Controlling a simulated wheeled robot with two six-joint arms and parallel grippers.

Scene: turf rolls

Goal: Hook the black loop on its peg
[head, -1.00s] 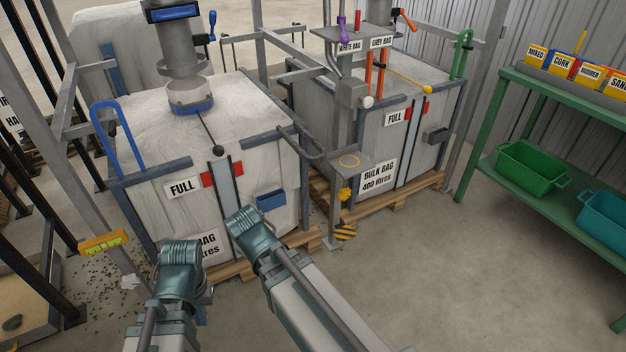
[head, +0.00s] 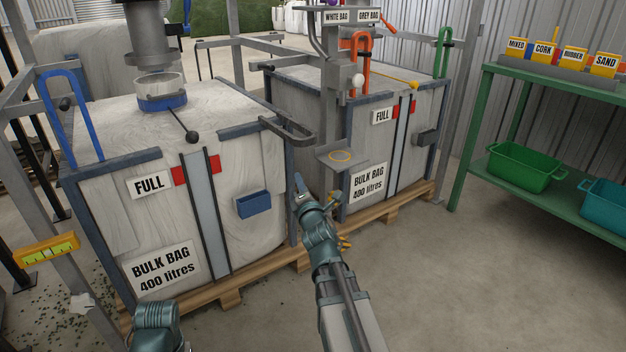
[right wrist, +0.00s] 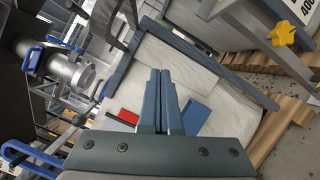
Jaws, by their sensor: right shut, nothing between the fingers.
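A dark grey-black loop (head: 290,130), which looks like the black loop, lies tipped over level at the right front corner of the near bulk bag. I cannot tell which peg is its own; a dark stub (head: 267,66) shows on a grey bar behind it. My right gripper (head: 299,183) is in front of the bag's right corner, below and apart from the loop. Its two blue fingers (right wrist: 163,95) are together and empty in the right wrist view, where a dark loop (right wrist: 118,22) shows past them. Only my left arm's joint shows, at the lower left.
The near bulk bag (head: 235,170) and far bulk bag (head: 380,145) stand on pallets. A grey post with a small shelf (head: 335,157) stands between them. A blue loop (head: 48,110) stands at left. A green rack (head: 540,195) is at right. The floor at front right is clear.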

